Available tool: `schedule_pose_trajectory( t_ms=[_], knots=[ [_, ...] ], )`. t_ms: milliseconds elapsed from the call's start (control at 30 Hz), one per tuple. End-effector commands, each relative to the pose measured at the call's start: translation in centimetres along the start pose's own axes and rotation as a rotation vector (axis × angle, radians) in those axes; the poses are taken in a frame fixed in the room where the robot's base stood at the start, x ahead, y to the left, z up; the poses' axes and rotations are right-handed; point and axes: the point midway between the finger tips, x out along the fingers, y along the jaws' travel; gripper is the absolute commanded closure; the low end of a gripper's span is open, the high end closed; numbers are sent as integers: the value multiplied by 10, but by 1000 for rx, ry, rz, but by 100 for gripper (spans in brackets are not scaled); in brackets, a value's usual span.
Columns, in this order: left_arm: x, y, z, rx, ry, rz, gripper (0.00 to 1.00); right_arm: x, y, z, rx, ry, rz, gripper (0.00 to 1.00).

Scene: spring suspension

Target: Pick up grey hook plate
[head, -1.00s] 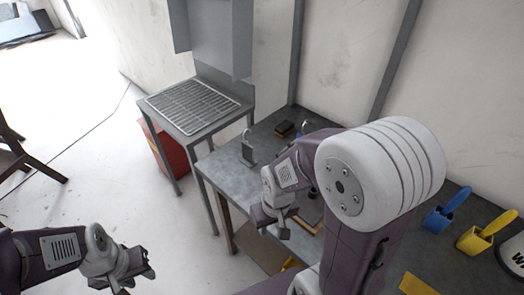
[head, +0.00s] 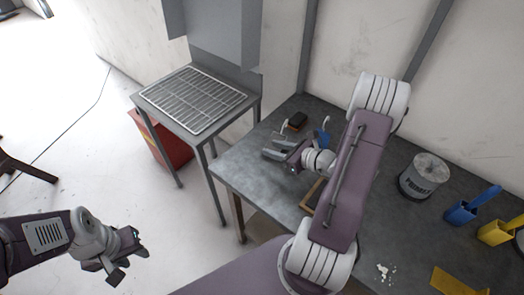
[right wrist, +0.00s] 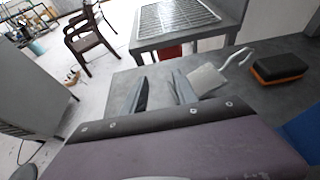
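The grey hook plate (right wrist: 205,79) stands on the grey workbench (right wrist: 125,88). In the right wrist view its flat plate is just beyond and to the right of my right finger, and its pale hook (right wrist: 238,57) reaches further right. In the head view my right gripper mostly hides it, and the hook (head: 284,127) shows behind. My right gripper (head: 268,148) is open low over the bench, with its fingers (right wrist: 161,84) apart and nothing between them. I cannot tell whether a finger touches the plate. My left gripper (head: 134,259) is open and empty over the floor.
A black and orange brush (right wrist: 279,68) lies right of the plate. A rack table (head: 190,97) stands left of the bench, above a red bin (head: 165,147). A can (head: 424,176), blue holder (head: 461,212) and yellow holder (head: 494,232) stand on the right.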

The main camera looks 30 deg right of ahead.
Motion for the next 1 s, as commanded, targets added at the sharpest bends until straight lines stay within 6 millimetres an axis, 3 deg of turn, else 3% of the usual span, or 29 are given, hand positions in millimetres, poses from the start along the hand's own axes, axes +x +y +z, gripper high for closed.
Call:
schedule_pose_trajectory(
  t_ms=[100,333,600,833,967,1000],
  knots=[
    [-4,0,0,0,0,0,64,18,1,1,-2,1,5,65],
    [-6,0,-1,0,0,0,64,31,1,-1,-1,2,4,65],
    [-13,0,-2,0,1,0,64,73,0,-6,-3,2,4,65],
    [-13,0,-1,0,0,0,64,76,-1,-6,-2,2,2,65],
    [-13,0,-1,0,0,0,64,76,-1,-6,-2,2,2,99],
    [-13,0,-1,0,0,0,64,76,-1,-6,-2,2,2,100]
  ],
)
